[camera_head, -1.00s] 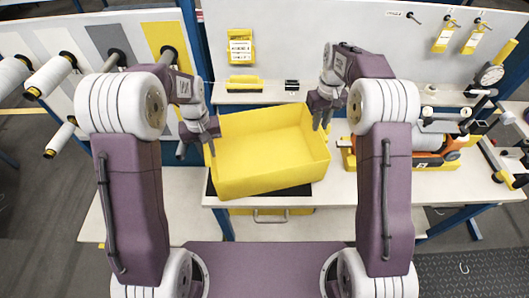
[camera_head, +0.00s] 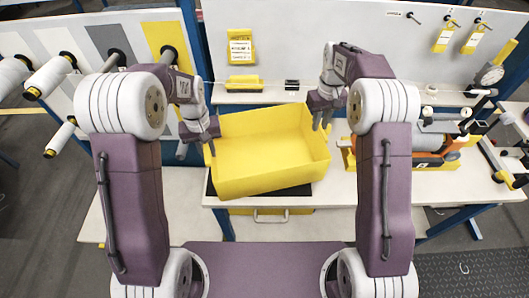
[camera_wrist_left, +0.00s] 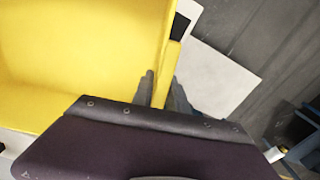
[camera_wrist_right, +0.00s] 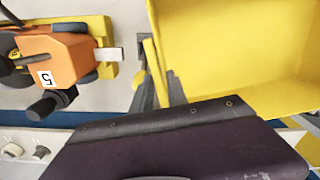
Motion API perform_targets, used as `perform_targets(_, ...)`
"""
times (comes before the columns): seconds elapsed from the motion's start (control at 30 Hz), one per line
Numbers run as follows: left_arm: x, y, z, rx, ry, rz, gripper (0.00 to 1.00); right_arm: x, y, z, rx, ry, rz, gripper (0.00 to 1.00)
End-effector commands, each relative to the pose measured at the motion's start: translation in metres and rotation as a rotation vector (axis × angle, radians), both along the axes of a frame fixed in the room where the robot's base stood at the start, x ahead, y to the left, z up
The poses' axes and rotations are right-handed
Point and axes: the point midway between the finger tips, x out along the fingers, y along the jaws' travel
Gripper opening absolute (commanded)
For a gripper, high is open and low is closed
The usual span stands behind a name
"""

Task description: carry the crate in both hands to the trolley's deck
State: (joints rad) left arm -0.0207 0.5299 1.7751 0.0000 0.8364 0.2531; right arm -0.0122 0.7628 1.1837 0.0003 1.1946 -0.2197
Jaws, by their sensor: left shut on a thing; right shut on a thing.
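The yellow crate (camera_head: 265,160) is open-topped and empty, over the front of the white workbench and its dark mat. It sits slightly turned; I cannot tell whether it touches the mat. My left gripper (camera_head: 211,147) is shut on the crate's left wall, which also shows in the left wrist view (camera_wrist_left: 80,60) between the fingers (camera_wrist_left: 160,92). My right gripper (camera_head: 322,120) is shut on the right wall; the right wrist view shows the crate (camera_wrist_right: 240,50) with the fingertips (camera_wrist_right: 158,85) at its rim. I cannot make out the trolley in these views.
An orange machine (camera_head: 428,142) on a yellow base stands close to the crate's right side. A yellow block (camera_head: 243,82) and a small black item (camera_head: 292,85) lie on a shelf behind. Rolls on spindles (camera_head: 50,75) stick out at the left. A drawer handle (camera_head: 270,216) shows below the bench.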

Motion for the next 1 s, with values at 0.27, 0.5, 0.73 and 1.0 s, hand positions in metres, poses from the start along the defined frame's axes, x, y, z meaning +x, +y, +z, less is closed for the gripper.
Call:
perform_targets(0.27, 0.0, 0.0, 0.006, 0.0, -0.001, 0.0, 0.0, 0.001, 0.0, 0.006, 0.0, -0.004, 0.0, 0.0)
perform_targets(0.5, 0.0, 0.0, 0.036, 0.0, 0.0, 0.0, 0.0, 0.001, 0.0, 0.036, 0.0, -0.003, 0.0, 0.0)
perform_targets(0.73, 0.0, 0.0, 0.053, 0.0, 0.0, 0.0, 0.0, 0.001, 0.0, 0.053, -0.001, -0.002, 0.0, 0.0)
perform_targets(1.0, 0.0, 0.0, 0.05, 0.0, 0.0, 0.0, 0.0, 0.001, 0.0, 0.051, -0.001, -0.002, 0.0, 0.0)
